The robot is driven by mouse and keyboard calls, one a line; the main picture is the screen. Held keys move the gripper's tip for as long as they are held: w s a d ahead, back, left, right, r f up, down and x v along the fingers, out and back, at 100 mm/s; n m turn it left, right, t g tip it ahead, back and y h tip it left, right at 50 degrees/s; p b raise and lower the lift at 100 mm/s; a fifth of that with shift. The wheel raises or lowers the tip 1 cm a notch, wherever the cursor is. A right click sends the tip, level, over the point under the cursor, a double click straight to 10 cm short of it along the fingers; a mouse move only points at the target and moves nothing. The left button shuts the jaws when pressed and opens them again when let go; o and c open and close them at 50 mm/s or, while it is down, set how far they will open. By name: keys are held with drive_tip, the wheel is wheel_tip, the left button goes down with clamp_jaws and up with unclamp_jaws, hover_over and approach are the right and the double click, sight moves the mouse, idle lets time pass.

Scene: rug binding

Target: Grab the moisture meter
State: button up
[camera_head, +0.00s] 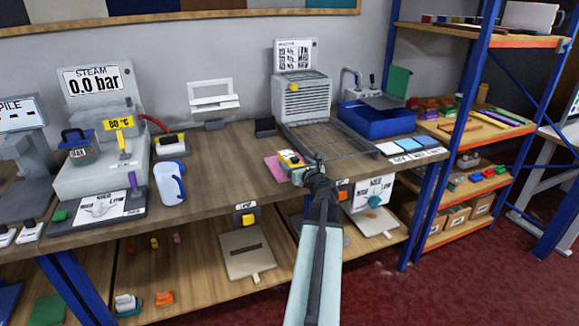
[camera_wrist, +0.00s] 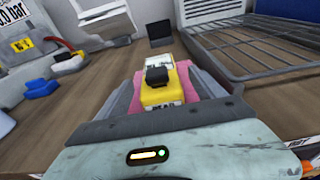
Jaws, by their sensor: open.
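The moisture meter looks to be the yellow device (camera_head: 289,157) with a pale face, lying on the workbench at a pink pad, left of the wire rack. In the wrist view this yellow device (camera_wrist: 157,95) has a black knob on top and sits straight ahead, over the pink pad (camera_wrist: 183,80). My gripper (camera_head: 311,168) is at the bench's front edge, close to the device. In the wrist view my gripper (camera_wrist: 162,88) is open, with a grey finger on each side of the device. I cannot tell whether either finger touches it.
The wire rack (camera_head: 330,140) stands close on the right, before a grey vented machine (camera_head: 303,98). A blue tray (camera_head: 378,118) is further right. A blue jug (camera_head: 170,184) and the steam unit (camera_head: 100,150) stand left. Bare bench lies between jug and pink pad.

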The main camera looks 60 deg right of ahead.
drive_tip(key=x, duration=0.5)
drive_tip(key=shift+w+b, duration=0.1)
drive_tip(key=shift+b, duration=0.3)
clamp_jaws()
drive_tip(key=shift+r, duration=0.1)
